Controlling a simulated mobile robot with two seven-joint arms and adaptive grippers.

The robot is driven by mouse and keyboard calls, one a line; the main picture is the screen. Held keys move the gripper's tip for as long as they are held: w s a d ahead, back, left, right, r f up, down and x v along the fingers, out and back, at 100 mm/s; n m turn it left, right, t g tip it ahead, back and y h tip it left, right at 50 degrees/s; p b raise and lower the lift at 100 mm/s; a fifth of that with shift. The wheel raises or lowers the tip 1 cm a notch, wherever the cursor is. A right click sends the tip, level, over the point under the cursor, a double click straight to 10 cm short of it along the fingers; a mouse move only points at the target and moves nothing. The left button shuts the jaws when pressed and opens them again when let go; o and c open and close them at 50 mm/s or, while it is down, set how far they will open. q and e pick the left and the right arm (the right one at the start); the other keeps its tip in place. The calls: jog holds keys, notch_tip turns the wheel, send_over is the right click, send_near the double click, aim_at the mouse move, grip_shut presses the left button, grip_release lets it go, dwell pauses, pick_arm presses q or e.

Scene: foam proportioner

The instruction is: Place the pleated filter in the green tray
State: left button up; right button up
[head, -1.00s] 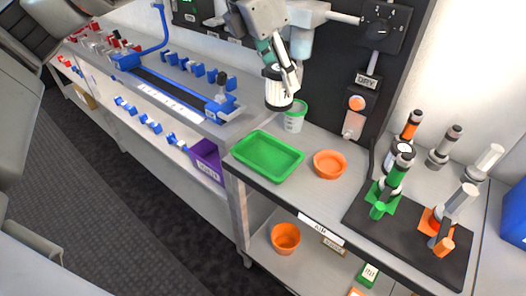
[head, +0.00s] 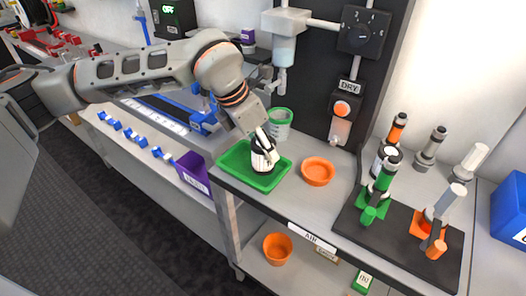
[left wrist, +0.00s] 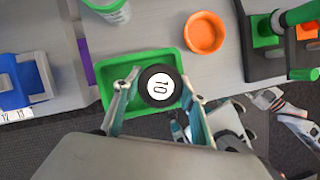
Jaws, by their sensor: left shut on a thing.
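The pleated filter (head: 261,160) is a short white ribbed cylinder with black ends, upright within the green tray's outline. Its round top, marked 10 (left wrist: 160,86), shows in the left wrist view. My left gripper (head: 266,144) comes from above, its two fingers (left wrist: 158,92) on either side of the filter, shut on it. The green tray (head: 233,175) lies on the bench near its left end. I cannot tell whether the filter's base touches the tray floor. Parts that look like my right gripper (left wrist: 222,125) show low in the left wrist view, their opening unclear.
An orange bowl (head: 318,171) sits right of the tray, and a green-rimmed cup (head: 279,125) behind it. A black mat (head: 395,228) with nozzle assemblies is further right. A purple bin (head: 193,172) is left of the bench. The wall panel (head: 395,60) rises behind.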

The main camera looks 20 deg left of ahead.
pick_arm(q)
jog(key=shift+f, duration=1.05)
jog(key=shift+f, duration=0.15)
jog(key=o, duration=1.2)
jog(key=shift+o, duration=0.2)
